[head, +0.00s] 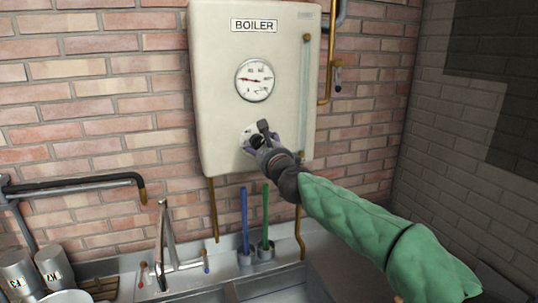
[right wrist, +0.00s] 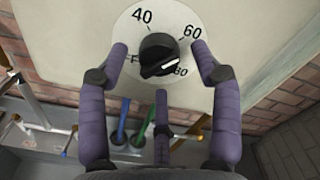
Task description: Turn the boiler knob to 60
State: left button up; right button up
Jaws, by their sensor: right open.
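The cream boiler (head: 222,90) hangs on the brick wall in the head view. Its black knob (right wrist: 157,52) sits on a white dial plate (right wrist: 128,30) with 40 at upper left, 60 at upper right and 80 at lower right. A white mark shows on the knob's lower face; I cannot tell exactly which number it points to. My right gripper (head: 264,142) is at the boiler's lower front. In the right wrist view the purple fingers of my right gripper (right wrist: 160,62) are spread around the knob, apart from it. My left gripper is not in view.
A round gauge (head: 255,80) is above the knob. Below are a metal sink (head: 262,284), a tap (head: 163,235), and a blue rod (head: 244,222) and green rod (head: 265,215). Pipes (head: 325,75) run along the boiler's right side. Metal canisters (head: 52,266) stand at lower left.

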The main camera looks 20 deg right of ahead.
jog(key=s, duration=1.1)
jog(key=shift+s+d, duration=0.2)
